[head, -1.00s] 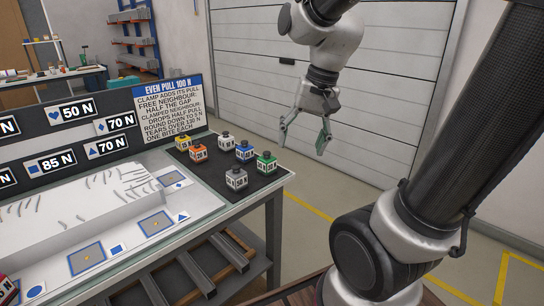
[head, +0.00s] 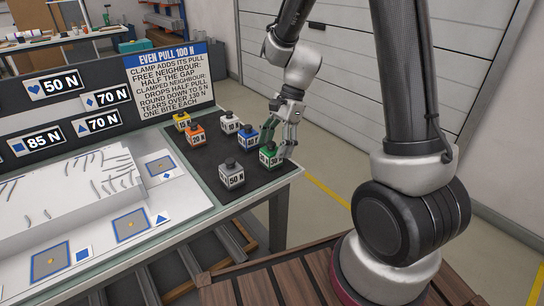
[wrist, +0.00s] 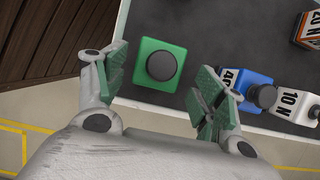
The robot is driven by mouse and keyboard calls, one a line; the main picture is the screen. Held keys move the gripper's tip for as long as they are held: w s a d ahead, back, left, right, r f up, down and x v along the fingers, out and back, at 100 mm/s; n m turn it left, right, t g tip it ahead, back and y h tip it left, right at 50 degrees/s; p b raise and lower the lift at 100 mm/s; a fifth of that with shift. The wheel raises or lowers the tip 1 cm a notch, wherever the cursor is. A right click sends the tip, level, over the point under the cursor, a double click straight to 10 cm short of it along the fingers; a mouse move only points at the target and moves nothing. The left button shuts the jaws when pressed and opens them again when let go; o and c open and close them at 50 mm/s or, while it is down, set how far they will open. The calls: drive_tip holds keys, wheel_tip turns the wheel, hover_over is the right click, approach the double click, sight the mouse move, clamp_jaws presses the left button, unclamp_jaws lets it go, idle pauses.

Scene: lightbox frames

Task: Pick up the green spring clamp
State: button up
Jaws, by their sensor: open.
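The green spring clamp (head: 270,156) is a small cube with a black knob on top, standing upright at the right end of the dark mat. In the wrist view the green clamp (wrist: 153,82) shows from above, just ahead of and between the finger tips. In the wrist view my gripper (wrist: 160,85) is open, with one finger to the left and one to the right of the clamp. It is not closed on anything.
A blue clamp (head: 247,138) stands close left of the green one, by the right finger in the wrist view (wrist: 248,90). White (head: 231,121), orange (head: 197,133), yellow (head: 182,121) and grey (head: 231,174) clamps share the mat (head: 204,159). A sign board (head: 168,78) stands behind.

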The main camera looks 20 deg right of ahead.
sight(274, 148)
drive_tip(key=x, duration=0.3)
drive_tip(key=shift+s+a+f, duration=0.15)
drive_tip(key=shift+s+f, duration=0.05)
drive_tip(key=shift+c, duration=0.2)
